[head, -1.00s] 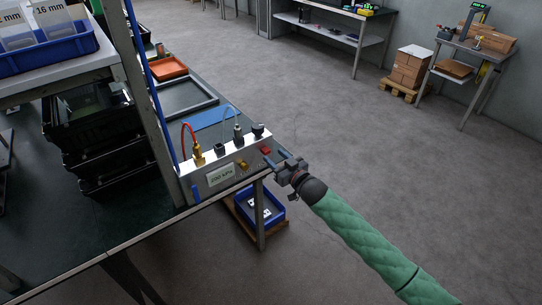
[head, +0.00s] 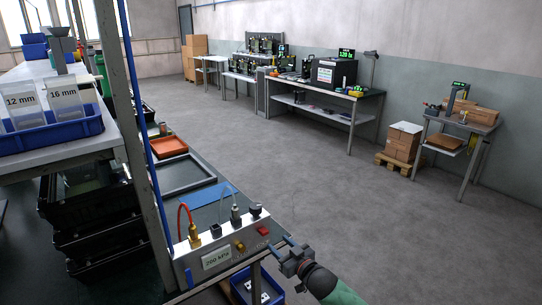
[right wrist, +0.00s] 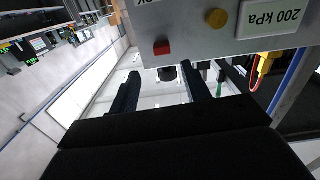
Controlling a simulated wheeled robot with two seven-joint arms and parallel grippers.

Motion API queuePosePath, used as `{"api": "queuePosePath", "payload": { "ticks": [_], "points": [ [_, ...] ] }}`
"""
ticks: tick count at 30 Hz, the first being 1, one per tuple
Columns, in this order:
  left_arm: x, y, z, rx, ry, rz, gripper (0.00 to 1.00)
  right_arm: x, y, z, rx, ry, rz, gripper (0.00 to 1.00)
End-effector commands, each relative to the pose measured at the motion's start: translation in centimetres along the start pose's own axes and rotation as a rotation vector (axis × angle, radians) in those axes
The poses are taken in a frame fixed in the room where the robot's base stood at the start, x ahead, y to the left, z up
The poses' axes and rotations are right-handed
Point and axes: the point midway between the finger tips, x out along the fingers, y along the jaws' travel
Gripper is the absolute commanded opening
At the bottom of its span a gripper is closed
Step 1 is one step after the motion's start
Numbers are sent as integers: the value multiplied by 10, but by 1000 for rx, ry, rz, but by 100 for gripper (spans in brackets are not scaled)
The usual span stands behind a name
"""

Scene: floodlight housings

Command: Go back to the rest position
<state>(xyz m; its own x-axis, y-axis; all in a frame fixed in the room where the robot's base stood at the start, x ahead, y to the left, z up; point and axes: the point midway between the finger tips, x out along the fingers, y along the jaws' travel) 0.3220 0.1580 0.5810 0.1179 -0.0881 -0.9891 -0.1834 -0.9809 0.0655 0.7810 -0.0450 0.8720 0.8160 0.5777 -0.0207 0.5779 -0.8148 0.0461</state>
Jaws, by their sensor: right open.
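My right gripper (head: 279,243) is open and empty, beside the right end of a grey control box (head: 217,256) on the bench edge. Its two dark fingers also show in the right wrist view (right wrist: 162,84), apart, with nothing held between them. The box has a red button (head: 262,231), a yellow knob (head: 239,246) and a display (head: 216,258) reading 200 kPa. The red button shows just above the fingers in the right wrist view (right wrist: 162,47). I cannot tell whether the gripper touches the box. My left gripper is not in view.
A post with a blue hose (head: 152,150) rises behind the box. An orange tray (head: 167,148) and a dark tray (head: 187,174) lie on the bench. A blue bin (head: 262,291) sits low beneath the gripper. Open floor (head: 340,180) lies to the right.

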Motion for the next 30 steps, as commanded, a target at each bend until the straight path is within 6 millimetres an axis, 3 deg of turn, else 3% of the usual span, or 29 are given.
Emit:
{"api": "queuePosePath", "payload": {
  "ticks": [8, 17, 22, 30],
  "points": [
    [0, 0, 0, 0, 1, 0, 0, -10, 22, 41, -166, -278, 112, 47],
    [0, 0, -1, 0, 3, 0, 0, -38, 57, 32, -272, -542, 240, 47],
    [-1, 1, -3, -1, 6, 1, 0, -71, 55, 44, -251, -692, 283, 47],
    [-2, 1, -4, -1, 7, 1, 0, -146, 25, 95, -121, -926, 304, 47]
  ]
}}
